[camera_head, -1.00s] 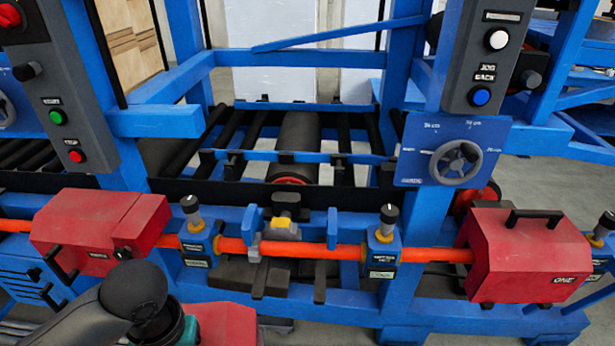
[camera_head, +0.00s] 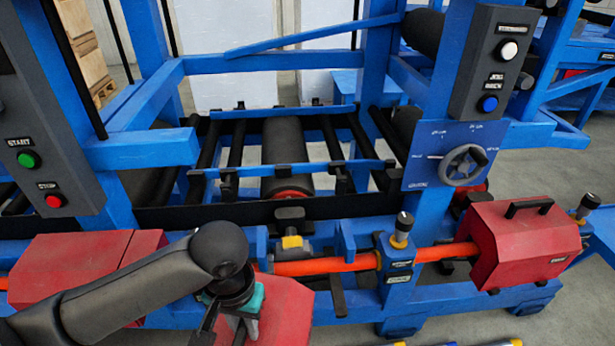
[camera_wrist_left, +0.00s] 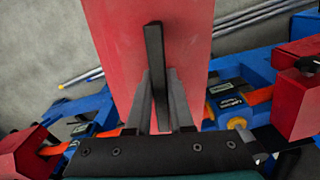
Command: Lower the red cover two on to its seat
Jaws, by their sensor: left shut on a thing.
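A red cover (camera_head: 281,312) hangs from my left gripper (camera_head: 240,325), low in the middle of the head view, in front of the orange shaft (camera_head: 310,267). In the left wrist view, my left gripper (camera_wrist_left: 160,95) is shut on the cover's black bar handle (camera_wrist_left: 154,62), and the red cover (camera_wrist_left: 190,55) fills the upper middle. The cover looks apart from the blue frame, though its lower part is cut off in the head view. I cannot tell which place is its seat. My right gripper is not in view.
A red cover with a black handle (camera_head: 522,245) sits at the right end of the shaft. A red housing (camera_head: 70,265) is at the left, partly behind my arm. A blue shaft support with a knob (camera_head: 397,262), a handwheel (camera_head: 463,165) and blue frame posts stand close by.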

